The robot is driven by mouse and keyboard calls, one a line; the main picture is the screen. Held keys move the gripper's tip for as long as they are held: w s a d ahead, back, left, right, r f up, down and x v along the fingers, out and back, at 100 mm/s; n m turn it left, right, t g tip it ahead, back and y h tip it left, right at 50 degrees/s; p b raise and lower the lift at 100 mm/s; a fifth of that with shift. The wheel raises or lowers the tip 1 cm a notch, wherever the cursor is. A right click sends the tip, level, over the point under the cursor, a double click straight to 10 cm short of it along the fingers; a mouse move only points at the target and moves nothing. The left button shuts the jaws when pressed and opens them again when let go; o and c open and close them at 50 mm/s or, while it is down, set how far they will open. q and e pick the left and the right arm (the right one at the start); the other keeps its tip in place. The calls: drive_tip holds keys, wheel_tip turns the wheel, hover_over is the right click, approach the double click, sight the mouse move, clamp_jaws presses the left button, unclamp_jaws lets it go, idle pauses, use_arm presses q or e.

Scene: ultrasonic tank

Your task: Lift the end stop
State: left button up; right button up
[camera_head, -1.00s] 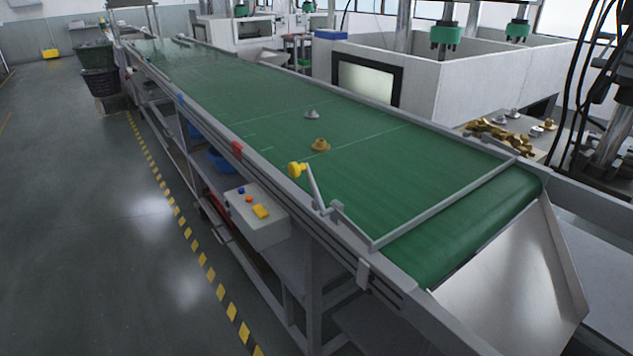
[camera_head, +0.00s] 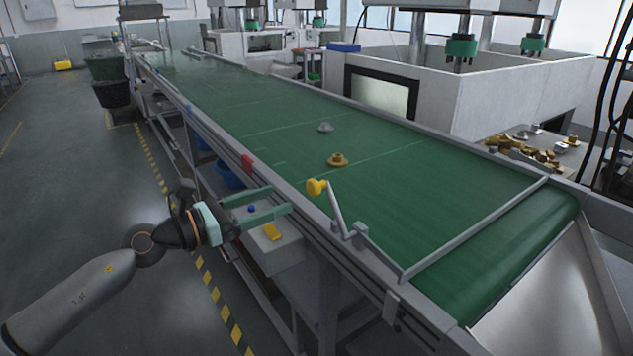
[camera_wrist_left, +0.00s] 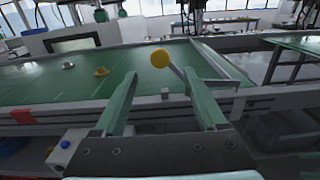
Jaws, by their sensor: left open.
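The end stop (camera_head: 478,227) is a grey bar lying across the green belt near its front end. Its lever rises at the belt's left edge and ends in a yellow knob (camera_head: 316,187). In the left wrist view the yellow knob (camera_wrist_left: 160,58) shows beyond and between my fingertips. My left gripper (camera_head: 281,199) is open and empty, with its green fingers pointing at the lever, left of the knob and apart from it. My left gripper (camera_wrist_left: 165,85) also shows in the wrist view. My right gripper is out of view.
A brass part (camera_head: 337,160) and a grey part (camera_head: 325,127) stand on the green conveyor (camera_head: 400,180). A control box (camera_head: 268,240) with buttons sits below my left gripper at the conveyor's side. A metal chute (camera_head: 545,300) slopes off the belt's end. The floor at left is clear.

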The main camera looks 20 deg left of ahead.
sight(310, 187)
use_arm(q)
drive_tip(key=p+x, duration=0.2)
drive_tip(key=x, duration=0.7)
drive_tip(key=shift+w+d, duration=0.45)
drive_tip(key=shift+w, duration=0.05)
drive_tip(key=shift+c, duration=0.2)
clamp_jaws()
idle(0.7)
